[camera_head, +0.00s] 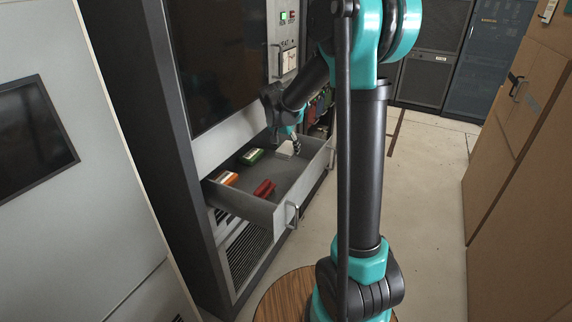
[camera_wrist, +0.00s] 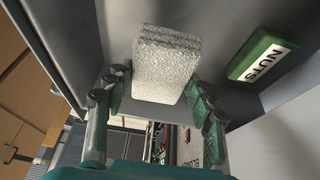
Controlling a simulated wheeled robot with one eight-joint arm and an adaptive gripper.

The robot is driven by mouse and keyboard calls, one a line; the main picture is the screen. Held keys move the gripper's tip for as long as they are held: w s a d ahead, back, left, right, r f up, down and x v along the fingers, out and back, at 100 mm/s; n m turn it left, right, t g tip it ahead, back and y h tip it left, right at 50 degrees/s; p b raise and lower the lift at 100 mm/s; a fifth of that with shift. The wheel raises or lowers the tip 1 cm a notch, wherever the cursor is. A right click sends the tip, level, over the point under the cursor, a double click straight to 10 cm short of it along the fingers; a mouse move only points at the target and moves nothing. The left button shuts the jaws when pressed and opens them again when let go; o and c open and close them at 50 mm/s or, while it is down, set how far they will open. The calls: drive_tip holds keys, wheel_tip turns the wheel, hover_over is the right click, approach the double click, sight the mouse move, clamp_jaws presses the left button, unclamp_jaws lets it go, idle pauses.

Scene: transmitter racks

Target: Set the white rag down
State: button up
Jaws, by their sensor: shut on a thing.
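The white rag (camera_wrist: 165,65) is a folded, rough-textured block in the wrist view, between the two fingers of my gripper (camera_wrist: 155,97). My gripper is shut on it. In the head view, my gripper (camera_head: 291,146) is at the far end of an open grey drawer (camera_head: 258,208), and a bit of the white rag (camera_head: 286,148) shows beside the fingers. I cannot tell whether the rag touches the drawer floor.
The drawer holds a green box (camera_head: 251,156), labelled NUTS in the wrist view (camera_wrist: 262,57), an orange-and-white box (camera_head: 227,177) and a red object (camera_head: 264,188). The drawer's middle floor is bare. Brown cabinets (camera_head: 520,140) stand at right, with clear floor between.

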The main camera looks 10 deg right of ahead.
sight(284, 151)
drive_tip(key=shift+f, duration=3.9)
drive_tip(key=o, duration=1)
drive_tip(key=v, duration=1.2)
drive_tip(key=shift+r, duration=0.1)
